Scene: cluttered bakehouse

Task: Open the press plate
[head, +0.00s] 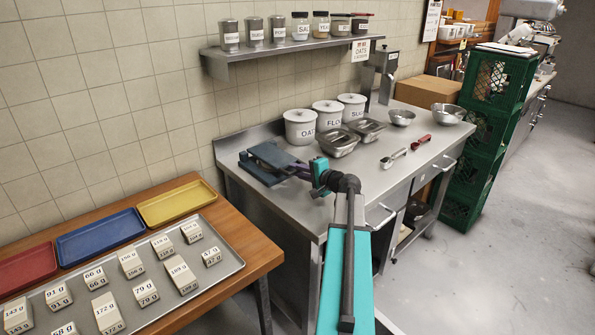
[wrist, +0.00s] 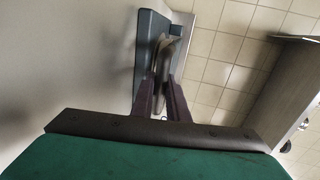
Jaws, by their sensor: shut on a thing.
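The press (head: 262,174) is a small dark blue-grey device on the left end of the steel bench. Its upper plate (head: 272,153) looks close above the base; how far it stands open is hard to tell. My gripper (head: 303,171) reaches in from the right at the press's right side. In the wrist view the press shows as a blue-grey slab (wrist: 148,45), and a grey-brown handle (wrist: 174,50) runs beside it. The dark purple fingers of my gripper (wrist: 166,82) are closed on this handle. The grip point is partly hidden by the fingers.
White lidded tubs (head: 300,128) and metal pans (head: 338,143) stand behind the gripper. Bowls, a scoop and a red-handled tool lie farther right. A wooden table (head: 245,240) with trays and labelled blocks is at left. Green crates (head: 480,140) stand beyond the bench.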

